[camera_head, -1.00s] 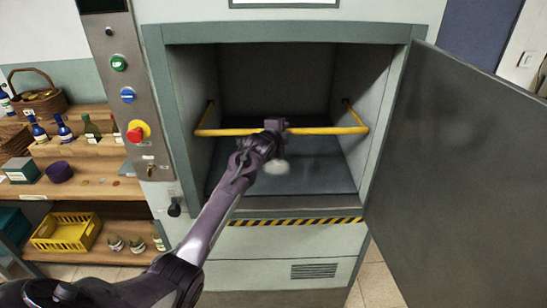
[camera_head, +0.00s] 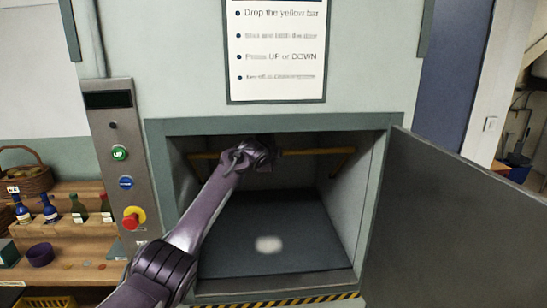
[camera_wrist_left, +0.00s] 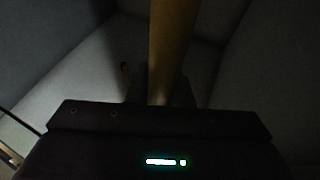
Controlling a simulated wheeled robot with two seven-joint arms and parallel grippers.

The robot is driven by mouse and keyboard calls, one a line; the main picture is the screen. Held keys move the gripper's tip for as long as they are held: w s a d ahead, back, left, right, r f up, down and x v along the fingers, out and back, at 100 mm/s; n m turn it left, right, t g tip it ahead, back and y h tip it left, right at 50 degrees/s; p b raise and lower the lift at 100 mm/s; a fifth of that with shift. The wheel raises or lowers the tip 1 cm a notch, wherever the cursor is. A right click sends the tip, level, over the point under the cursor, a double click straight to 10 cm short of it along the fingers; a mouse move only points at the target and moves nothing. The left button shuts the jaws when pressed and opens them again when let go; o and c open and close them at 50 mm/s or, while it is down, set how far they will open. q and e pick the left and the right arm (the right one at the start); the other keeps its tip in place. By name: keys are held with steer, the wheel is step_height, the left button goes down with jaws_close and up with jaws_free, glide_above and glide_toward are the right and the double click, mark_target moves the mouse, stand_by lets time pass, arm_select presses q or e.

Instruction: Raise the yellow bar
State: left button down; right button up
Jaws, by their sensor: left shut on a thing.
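The yellow bar (camera_head: 318,152) spans the inside of the open lift compartment, high up near the top of its opening. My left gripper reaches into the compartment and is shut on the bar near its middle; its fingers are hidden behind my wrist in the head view. In the left wrist view the bar (camera_wrist_left: 172,50) runs up from my gripper (camera_wrist_left: 160,95), dimly lit. My right gripper is not in view.
The compartment door (camera_head: 455,220) stands open to the right. A control panel (camera_head: 122,170) with green, blue and red buttons is at the left. A sign (camera_head: 277,50) hangs above. Shelves (camera_head: 75,240) with bottles and a basket (camera_head: 25,178) stand at far left. The compartment floor (camera_head: 300,225) is clear.

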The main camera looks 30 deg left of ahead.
arm_select(q)
steer(key=shift+w+a+r, duration=0.15)
steer(key=shift+w+a, duration=0.05)
steer(key=shift+w, duration=0.1)
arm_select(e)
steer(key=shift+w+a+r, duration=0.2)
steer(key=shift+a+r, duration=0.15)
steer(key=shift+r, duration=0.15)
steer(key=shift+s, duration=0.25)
arm_select(q)
steer(key=c, duration=1.4)
jaws_free()
steer(key=shift+c, duration=0.2)
steer(key=shift+o, duration=0.7)
steer(key=shift+w, duration=0.1)
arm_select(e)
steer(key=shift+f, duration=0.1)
